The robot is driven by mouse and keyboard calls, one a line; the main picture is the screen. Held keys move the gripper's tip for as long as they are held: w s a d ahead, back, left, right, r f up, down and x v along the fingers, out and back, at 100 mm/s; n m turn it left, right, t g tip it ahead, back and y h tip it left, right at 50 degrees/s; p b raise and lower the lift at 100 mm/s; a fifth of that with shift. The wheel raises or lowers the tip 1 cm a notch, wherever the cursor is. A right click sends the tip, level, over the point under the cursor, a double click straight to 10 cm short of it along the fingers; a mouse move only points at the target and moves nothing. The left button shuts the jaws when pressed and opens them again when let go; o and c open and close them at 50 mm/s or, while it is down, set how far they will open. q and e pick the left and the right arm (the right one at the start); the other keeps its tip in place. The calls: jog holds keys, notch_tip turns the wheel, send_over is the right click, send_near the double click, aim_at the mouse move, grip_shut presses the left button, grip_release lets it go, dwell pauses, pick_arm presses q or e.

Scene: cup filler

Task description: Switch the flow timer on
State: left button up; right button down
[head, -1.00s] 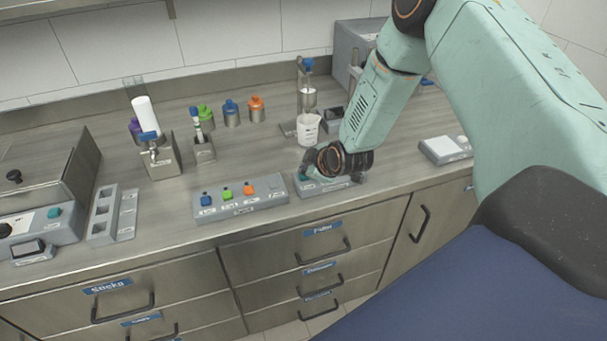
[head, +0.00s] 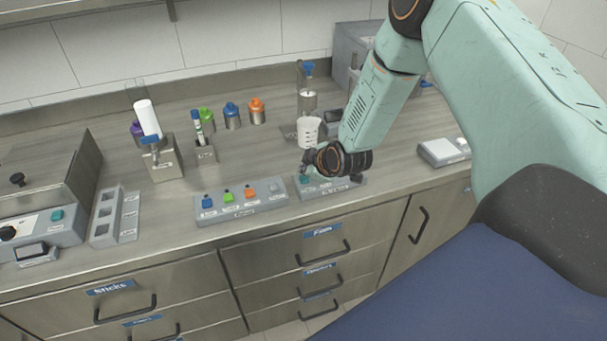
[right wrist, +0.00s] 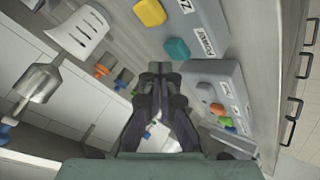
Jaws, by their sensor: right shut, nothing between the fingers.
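A grey control box (head: 335,190) sits near the counter's front edge, partly hidden under my right gripper (head: 306,166). A teal button (head: 304,179) shows at its left end. No lit sign shows. My left gripper is not in view.
A second grey panel (head: 240,210) with blue, green, orange and pale buttons lies just left. A white beaker (head: 309,130) stands behind the gripper under a dispenser (head: 307,100). Coloured bottles (head: 232,115) stand at the back. A light box (head: 440,152) is on the right.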

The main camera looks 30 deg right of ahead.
aim_at(307, 180)
notch_tip(307, 180, up, 6)
jog(key=p, duration=0.5)
jog(key=shift+p, duration=0.4)
jog(key=shift+s+d, duration=0.1)
